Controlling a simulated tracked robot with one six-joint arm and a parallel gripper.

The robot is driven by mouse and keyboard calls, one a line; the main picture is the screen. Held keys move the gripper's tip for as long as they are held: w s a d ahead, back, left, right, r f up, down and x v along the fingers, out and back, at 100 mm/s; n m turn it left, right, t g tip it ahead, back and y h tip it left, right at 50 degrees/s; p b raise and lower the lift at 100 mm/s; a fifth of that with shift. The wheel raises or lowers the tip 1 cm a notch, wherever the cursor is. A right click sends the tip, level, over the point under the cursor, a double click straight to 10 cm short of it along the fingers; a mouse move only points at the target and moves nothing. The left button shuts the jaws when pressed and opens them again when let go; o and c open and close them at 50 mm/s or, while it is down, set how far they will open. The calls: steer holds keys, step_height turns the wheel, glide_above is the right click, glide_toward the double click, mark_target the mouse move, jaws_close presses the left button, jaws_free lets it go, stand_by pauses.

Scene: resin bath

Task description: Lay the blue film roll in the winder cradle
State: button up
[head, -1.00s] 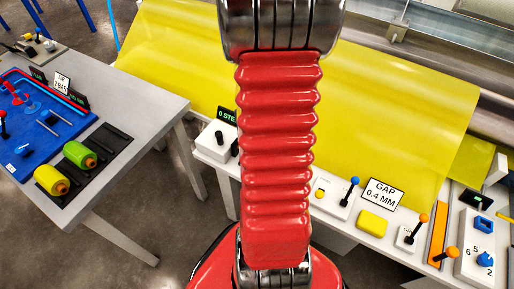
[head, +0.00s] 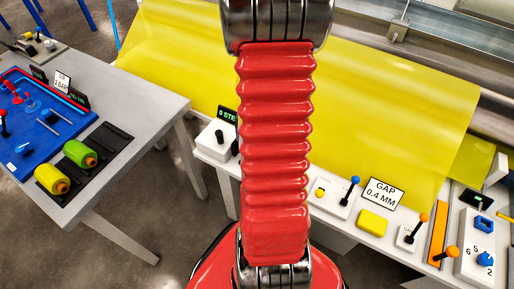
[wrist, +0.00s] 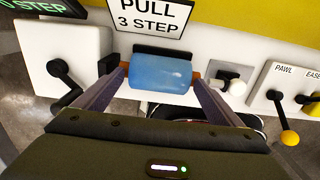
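The blue film roll (wrist: 161,74) shows in the wrist view, lying crosswise between the two fingers of my gripper (wrist: 160,77). The fingers meet its brown core ends, one on each side, so my gripper is shut on it. A dark piece (wrist: 164,51) shows just behind the roll, below the "PULL 3 STEP" sign; I cannot tell whether it is the winder cradle or whether the roll touches it. In the head view my red arm hides the gripper and the blue roll.
A yellow roll (head: 52,179) and a green roll (head: 80,154) lie in a dark rack on the left table. White control boxes with levers (wrist: 66,62) and (wrist: 290,100) flank the roll in the wrist view. Yellow film (head: 390,110) spans the machine behind.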

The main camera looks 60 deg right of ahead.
steer(key=shift+o, duration=0.5)
steer(key=shift+r, duration=0.15)
steer(key=shift+r, duration=0.55)
step_height(320, 180, up, 11)
steer(key=shift+r, duration=0.15)
stand_by(0.5)
